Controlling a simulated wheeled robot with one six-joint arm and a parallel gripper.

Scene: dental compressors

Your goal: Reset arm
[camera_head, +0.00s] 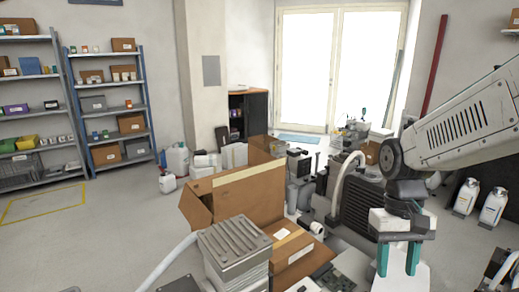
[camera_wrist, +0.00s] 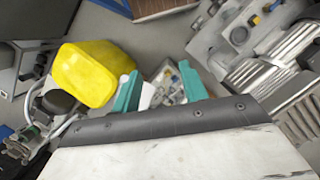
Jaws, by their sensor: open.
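My gripper (camera_head: 398,259) hangs from my arm at the right of the head view, with its two teal fingers pointing down and apart. In the wrist view the teal fingers of my gripper (camera_wrist: 165,90) also stand apart, and I see nothing held between them. A grey finned compressor part (camera_head: 235,245) stands at the front centre of the head view. In the wrist view, grey ribbed metal parts (camera_wrist: 275,65) lie to the right of the fingers, and a yellow object (camera_wrist: 88,72) is to their left.
An open cardboard box (camera_head: 240,195) and a closed one (camera_head: 292,258) stand among the equipment left of my gripper. White bottles (camera_head: 466,196) are on the floor at the right. Shelves (camera_head: 110,110) line the left wall. The floor at left (camera_head: 100,240) is clear.

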